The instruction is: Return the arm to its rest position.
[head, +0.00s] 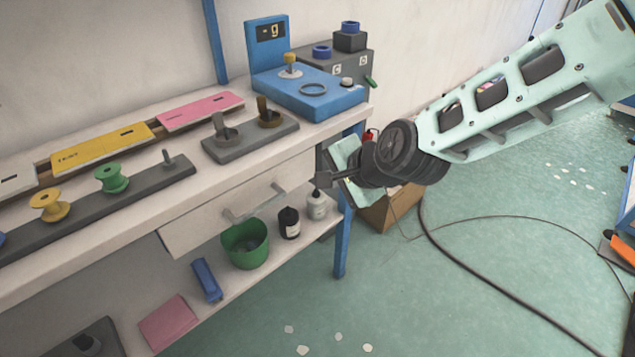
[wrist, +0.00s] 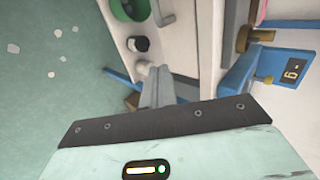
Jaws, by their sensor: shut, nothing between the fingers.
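My mint-green arm (head: 530,85) reaches in from the upper right in the head view. My gripper (head: 322,180) is at its left end, in front of the workbench's right end and beside the drawer (head: 240,203). Its fingers are together and hold nothing. In the wrist view the closed gripper (wrist: 155,82) points toward the bench, with the bottles beyond it to the left. The fingers appear apart from the bench, though the exact gap is hard to tell.
The workbench (head: 130,215) carries a blue scale (head: 310,92), a spool rack (head: 100,215) and coloured cards. A green bucket (head: 246,243) and bottles (head: 289,222) stand on the lower shelf. A cable (head: 480,285) crosses the open floor at right.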

